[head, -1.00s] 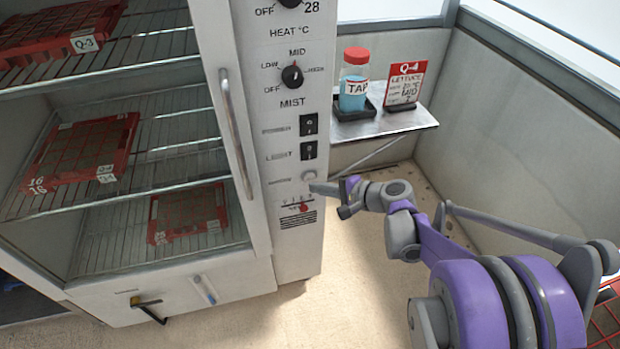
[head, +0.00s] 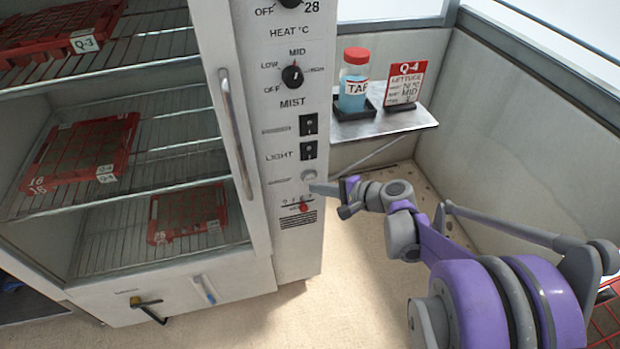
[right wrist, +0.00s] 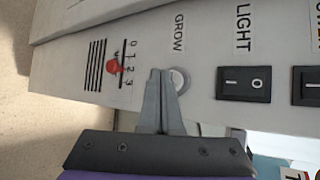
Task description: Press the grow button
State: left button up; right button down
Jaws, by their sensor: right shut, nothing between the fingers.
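The grow button (head: 308,175) is a small round pale button on the white control panel (head: 287,240), below the light switch. In the right wrist view the button (right wrist: 181,79) sits beside the word GROW, partly covered by my fingers. My right gripper (head: 314,188) is shut and empty, its tips just below the button in the head view. In the right wrist view the fingertips (right wrist: 160,73) lie at the button's edge, toward the red slider. I cannot tell whether they touch the panel. My left gripper is not in view.
The light switch (head: 308,150) and a red slider (head: 303,208) are close above and below the button. A shelf (head: 400,125) to the right holds a bottle (head: 354,80) and a red card (head: 405,82). Red trays (head: 85,150) stand on the cabinet's wire shelves at left.

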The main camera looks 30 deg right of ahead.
jog(key=shift+w, duration=0.1)
jog(key=shift+w+d, duration=0.1)
jog(key=shift+w, duration=0.25)
jog(key=shift+w+d, duration=0.1)
jog(key=shift+w, duration=0.35)
dwell(0.9)
jog(key=shift+s, duration=0.1)
jog(key=shift+s+a, duration=0.2)
jog(key=shift+s, duration=0.6)
jog(key=s, duration=0.2)
jog(key=s+a+p, duration=0.1)
jog(key=s, duration=0.1)
jog(key=shift+s+a, duration=0.1)
jog(key=shift+s, duration=0.3)
dwell(0.4)
